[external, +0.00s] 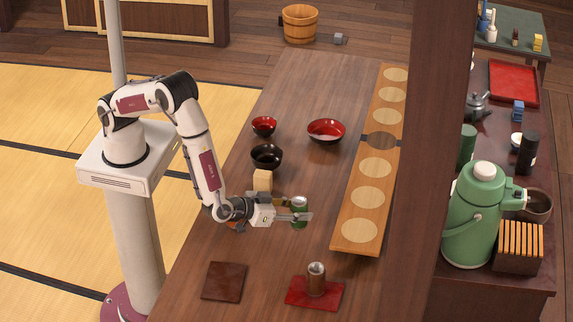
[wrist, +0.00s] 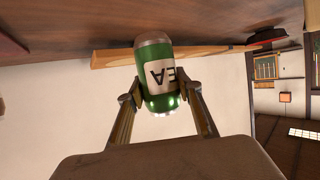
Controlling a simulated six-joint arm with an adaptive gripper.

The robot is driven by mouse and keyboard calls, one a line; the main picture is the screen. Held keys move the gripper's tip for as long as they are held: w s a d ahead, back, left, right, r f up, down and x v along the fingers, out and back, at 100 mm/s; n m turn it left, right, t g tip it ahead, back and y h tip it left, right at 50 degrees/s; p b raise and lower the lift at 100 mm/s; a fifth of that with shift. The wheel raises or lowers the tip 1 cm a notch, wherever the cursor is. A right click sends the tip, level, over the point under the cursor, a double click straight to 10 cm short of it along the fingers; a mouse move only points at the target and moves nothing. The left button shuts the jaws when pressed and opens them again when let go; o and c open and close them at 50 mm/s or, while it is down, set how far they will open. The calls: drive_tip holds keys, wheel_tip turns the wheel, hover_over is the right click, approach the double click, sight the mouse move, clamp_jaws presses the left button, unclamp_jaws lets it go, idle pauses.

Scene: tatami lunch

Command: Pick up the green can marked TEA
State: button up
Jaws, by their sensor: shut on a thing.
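The green can marked TEA (wrist: 156,72) is between the two fingers of my gripper (wrist: 160,92) in the wrist view. Its cream label with dark letters faces the camera and reads upside down there. My gripper is shut on the can. In the external view the can (external: 299,203) shows as a small green body with a silver top at the end of my gripper (external: 298,216), over the dark wooden table (external: 300,88). It looks upright. I cannot tell whether its base touches the table.
A brown can (external: 316,276) stands on a red mat (external: 297,292) in front. A dark square mat (external: 223,281) lies at front left. Bowls (external: 266,155) (external: 326,130) (external: 264,125) and a light block (external: 263,179) sit behind my gripper. A long board with round pads (external: 349,210) lies to the right.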

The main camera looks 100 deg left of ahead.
sight(299, 200)
drive_tip(key=shift+r, duration=2.85)
